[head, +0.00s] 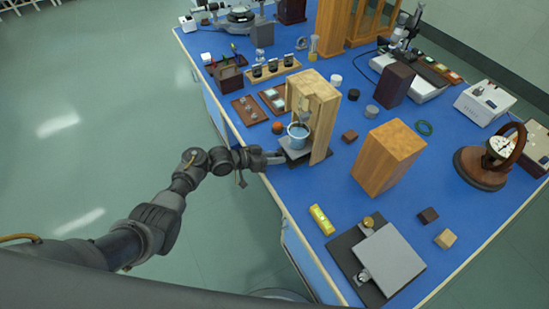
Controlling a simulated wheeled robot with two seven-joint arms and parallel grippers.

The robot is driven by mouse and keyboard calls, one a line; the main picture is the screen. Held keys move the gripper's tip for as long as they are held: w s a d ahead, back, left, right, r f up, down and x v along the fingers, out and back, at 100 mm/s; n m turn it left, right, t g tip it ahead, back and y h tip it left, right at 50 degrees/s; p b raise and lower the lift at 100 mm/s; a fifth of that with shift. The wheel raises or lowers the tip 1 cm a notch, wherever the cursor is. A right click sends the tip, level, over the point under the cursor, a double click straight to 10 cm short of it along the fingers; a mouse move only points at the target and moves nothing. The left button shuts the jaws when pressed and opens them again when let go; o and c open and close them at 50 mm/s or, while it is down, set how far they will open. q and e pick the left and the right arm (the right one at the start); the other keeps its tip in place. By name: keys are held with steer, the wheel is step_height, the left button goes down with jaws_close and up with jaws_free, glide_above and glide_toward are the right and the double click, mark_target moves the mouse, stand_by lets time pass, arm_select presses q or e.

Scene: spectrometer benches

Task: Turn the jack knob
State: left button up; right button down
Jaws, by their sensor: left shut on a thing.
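A small dark jack (293,154) stands inside a light wooden frame (324,104) at the bench's left edge. A light blue cup (298,137) with dark contents sits on top of it. My left gripper (277,158) reaches in from the left over the edge, at the jack's near left side. It is shut on the jack knob, which its fingers hide. My right gripper is out of view.
The blue bench (470,222) is crowded. A wooden block (388,158) stands right of the frame. A yellow level (322,219) and a grey plate (388,260) on a dark base lie nearer. A small orange ball (278,127) sits behind my gripper. The floor at left is clear.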

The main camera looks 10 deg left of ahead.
arm_select(q)
steer(key=shift+f+n, duration=0.2)
steer(key=shift+n, duration=0.3)
steer(key=shift+r+n+g+h+b, duration=0.15)
steer(key=shift+n+g+h+b, duration=0.15)
steer(key=shift+h, duration=0.1)
steer(key=o, duration=1)
steer(key=v, duration=1.1)
